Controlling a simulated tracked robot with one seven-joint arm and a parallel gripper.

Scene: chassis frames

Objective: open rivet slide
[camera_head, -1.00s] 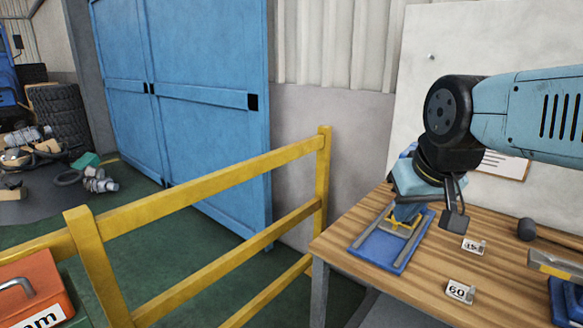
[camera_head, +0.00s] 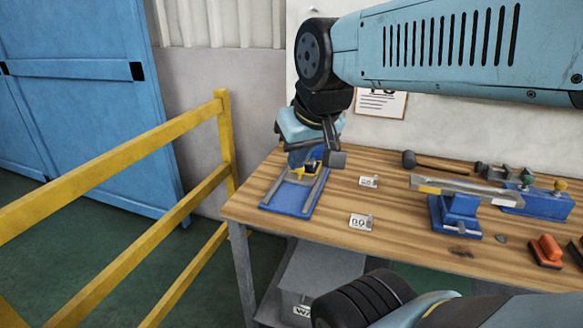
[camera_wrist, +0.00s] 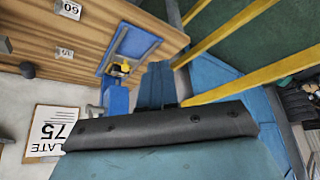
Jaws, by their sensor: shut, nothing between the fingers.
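The rivet slide is a blue base (camera_head: 290,203) with two grey rails, lying at the left end of the wooden bench. It also shows at the top of the wrist view (camera_wrist: 143,42). A small yellow part (camera_head: 312,168) sits at the far end of the rails, partly hidden by my gripper; it also shows in the wrist view (camera_wrist: 120,68). My gripper (camera_head: 303,155) hangs over the far end of the slide. In the wrist view its grey-blue fingers (camera_wrist: 156,84) are together, beside the slide's blue part, with nothing seen between them. I cannot tell whether they touch the slide.
Number cards (camera_head: 361,221) stand right of the slide. A hammer (camera_head: 430,163), a blue stand with a metal bar (camera_head: 456,216) and red-orange blocks (camera_head: 547,251) lie further right. A yellow railing (camera_head: 110,160) runs left of the bench. A wall stands close behind.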

